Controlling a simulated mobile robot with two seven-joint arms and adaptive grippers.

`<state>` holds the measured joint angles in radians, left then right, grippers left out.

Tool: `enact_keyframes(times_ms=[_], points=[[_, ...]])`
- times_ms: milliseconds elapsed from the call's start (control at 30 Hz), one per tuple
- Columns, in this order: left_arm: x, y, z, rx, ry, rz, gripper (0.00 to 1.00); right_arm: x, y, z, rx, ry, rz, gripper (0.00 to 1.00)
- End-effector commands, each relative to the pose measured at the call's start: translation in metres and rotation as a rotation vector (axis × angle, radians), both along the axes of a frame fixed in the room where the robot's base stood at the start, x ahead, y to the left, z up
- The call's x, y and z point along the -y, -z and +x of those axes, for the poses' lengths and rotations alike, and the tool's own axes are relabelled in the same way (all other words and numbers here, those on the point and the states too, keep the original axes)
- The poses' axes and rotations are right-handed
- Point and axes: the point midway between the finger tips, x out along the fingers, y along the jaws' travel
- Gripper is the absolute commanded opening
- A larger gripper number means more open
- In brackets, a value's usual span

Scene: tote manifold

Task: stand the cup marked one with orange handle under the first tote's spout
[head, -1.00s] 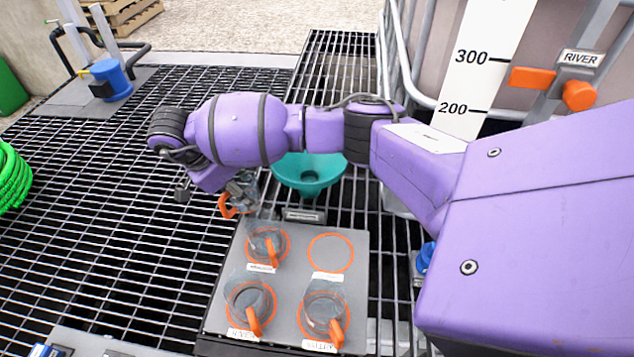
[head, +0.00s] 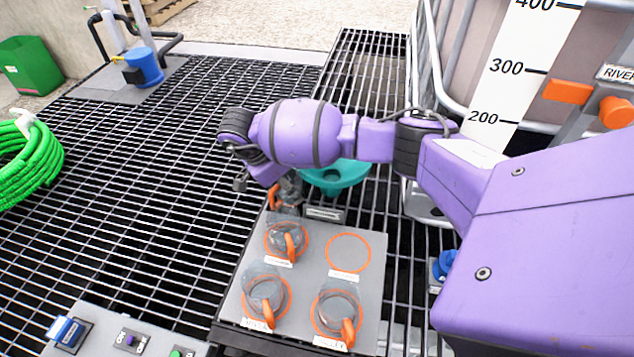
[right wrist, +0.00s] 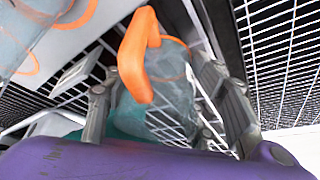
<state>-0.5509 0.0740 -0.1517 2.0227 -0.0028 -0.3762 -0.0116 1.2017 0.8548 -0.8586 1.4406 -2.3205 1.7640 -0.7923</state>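My right gripper (head: 288,188) is shut on a clear cup with an orange handle (head: 274,196), held up near the back left corner of the grey plate (head: 375,300). In the right wrist view the held cup (right wrist: 165,85) sits between the fingers of my right gripper (right wrist: 155,100), handle towards the camera; no mark is readable. Three more clear cups with orange handles stand in orange rings: back left (head: 284,240), front left (head: 266,290) and front right (head: 338,312). The tote (head: 490,65) labelled RIVER stands at right. A blue fitting (head: 445,263) shows low beside it, partly hidden by my arm. My left gripper is out of view.
The back right ring (head: 348,253) is empty. A teal funnel (head: 336,178) is behind the plate, partly behind my right arm. A button panel (head: 125,335) is at front left, a green hose coil (head: 28,165) at far left. Open grating (head: 150,200) lies left.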

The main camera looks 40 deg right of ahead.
Motion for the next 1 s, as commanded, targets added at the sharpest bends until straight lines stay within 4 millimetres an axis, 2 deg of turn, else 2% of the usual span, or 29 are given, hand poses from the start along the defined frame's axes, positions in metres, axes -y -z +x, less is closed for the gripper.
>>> enact_keyframes(times_ms=[33,100,467,567,800,1000], points=[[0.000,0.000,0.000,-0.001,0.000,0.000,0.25,-0.001,-0.002,0.001,0.003,-0.001,0.001,0.60],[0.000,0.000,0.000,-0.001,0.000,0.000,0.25,-0.001,-0.002,0.002,0.003,0.000,0.001,0.69],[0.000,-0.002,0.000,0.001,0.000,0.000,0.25,-0.001,-0.006,0.002,0.004,-0.001,0.001,0.69],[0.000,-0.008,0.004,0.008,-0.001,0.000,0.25,-0.005,-0.017,0.003,0.007,-0.002,0.001,0.69],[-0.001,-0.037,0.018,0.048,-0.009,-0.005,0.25,-0.024,-0.069,0.006,0.015,-0.003,0.001,0.69],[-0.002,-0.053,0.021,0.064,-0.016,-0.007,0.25,-0.038,-0.102,0.007,0.014,-0.001,0.000,0.69]])
